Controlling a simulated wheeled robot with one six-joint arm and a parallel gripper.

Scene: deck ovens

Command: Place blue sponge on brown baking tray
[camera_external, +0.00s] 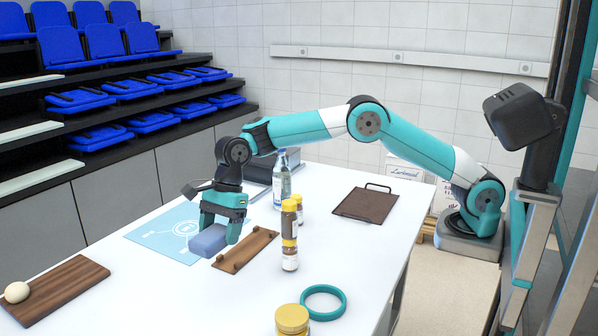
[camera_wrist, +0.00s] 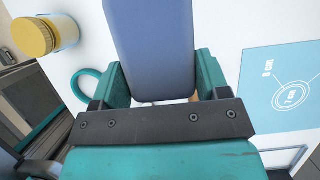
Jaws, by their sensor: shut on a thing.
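The blue sponge (camera_external: 207,241) is a rounded blue-grey block between the teal fingers of my gripper (camera_external: 222,226). My gripper is shut on it, low over the left-middle of the white table; a gap below it is hard to judge. In the wrist view the sponge (camera_wrist: 150,45) stretches upward between both fingers of my gripper (camera_wrist: 162,78). The brown baking tray (camera_external: 365,203), flat with a dark handle at its back edge, lies bare on the table to the right, well apart from my gripper. The wrist view does not show it.
A pegged wooden rack (camera_external: 247,250) lies beside the sponge. Stacked jars (camera_external: 290,236) and a clear bottle (camera_external: 281,182) stand between my gripper and the tray. A blue mat (camera_external: 160,237), wooden board (camera_external: 62,290), teal ring (camera_external: 335,312) and yellow-lidded jar (camera_external: 292,322) are nearby.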

